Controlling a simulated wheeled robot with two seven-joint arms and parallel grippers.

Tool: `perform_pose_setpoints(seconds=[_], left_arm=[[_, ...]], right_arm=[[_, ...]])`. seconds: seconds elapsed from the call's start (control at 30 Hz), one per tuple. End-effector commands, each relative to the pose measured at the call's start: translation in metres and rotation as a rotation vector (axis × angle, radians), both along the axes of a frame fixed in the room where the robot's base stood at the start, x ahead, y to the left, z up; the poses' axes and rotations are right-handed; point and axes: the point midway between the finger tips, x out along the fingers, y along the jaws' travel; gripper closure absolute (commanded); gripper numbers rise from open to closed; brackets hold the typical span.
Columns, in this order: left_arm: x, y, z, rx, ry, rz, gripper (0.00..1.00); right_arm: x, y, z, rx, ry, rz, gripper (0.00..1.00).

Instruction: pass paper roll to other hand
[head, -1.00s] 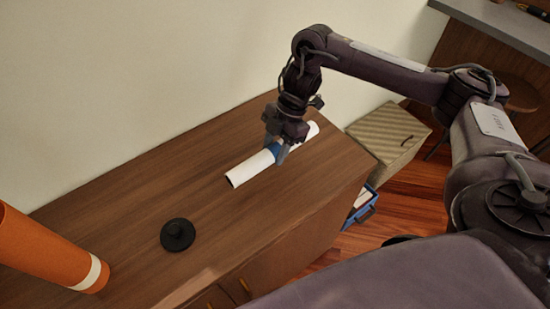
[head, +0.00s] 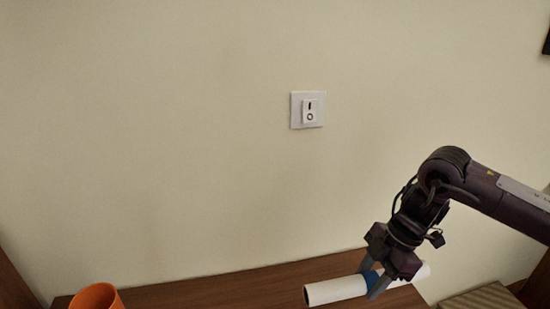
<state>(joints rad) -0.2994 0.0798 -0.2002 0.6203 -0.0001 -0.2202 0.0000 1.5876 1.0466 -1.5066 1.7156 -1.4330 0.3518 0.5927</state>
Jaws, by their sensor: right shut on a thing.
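My left gripper is not in view.
The brown wooden cabinet top (head: 221,292) runs along the wall at the bottom. An orange cylinder (head: 97,297) stands at the lower left. A woven box (head: 482,300) shows at the lower right.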

Motion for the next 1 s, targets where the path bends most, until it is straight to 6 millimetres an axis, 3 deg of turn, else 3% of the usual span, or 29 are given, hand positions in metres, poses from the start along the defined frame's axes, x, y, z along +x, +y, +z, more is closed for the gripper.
perform_pose_setpoints(seconds=[0.33, 0.7, 1.0], left_arm=[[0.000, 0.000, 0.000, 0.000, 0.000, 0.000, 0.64], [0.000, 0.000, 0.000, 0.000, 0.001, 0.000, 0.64], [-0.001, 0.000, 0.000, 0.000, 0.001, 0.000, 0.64]], right_arm=[[-0.004, 0.012, -0.011, 0.000, -0.005, -0.555, 0.87], [-0.003, 0.030, -0.010, 0.001, -0.009, -1.213, 0.87], [-0.002, 0.040, -0.006, -0.001, -0.007, -1.584, 0.87]])
